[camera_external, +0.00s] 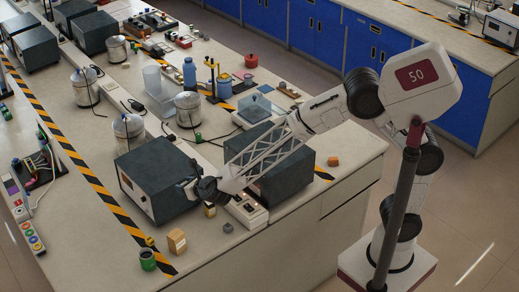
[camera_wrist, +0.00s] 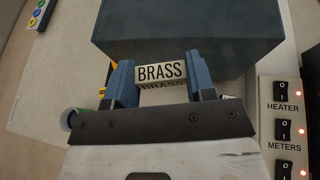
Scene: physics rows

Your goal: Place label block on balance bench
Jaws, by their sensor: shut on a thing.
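My gripper (camera_wrist: 161,80) has its two blue fingers closed on the sides of a pale label block (camera_wrist: 160,72) that reads BRASS in black letters. In the external view my gripper (camera_external: 194,190) is beside the front of a dark instrument box (camera_external: 152,182), above the bench (camera_external: 225,262). The label block cannot be made out clearly there. Nothing visibly marks one part of the bench as the balance bench.
A switch panel (camera_wrist: 284,128) marked HEATER and METERS is at right. A second dark box (camera_external: 275,165) stands behind my forearm. A wooden block (camera_external: 177,241), green can (camera_external: 147,259) and small grey cube (camera_external: 228,227) are near the front. Bare benchtop lies between them.

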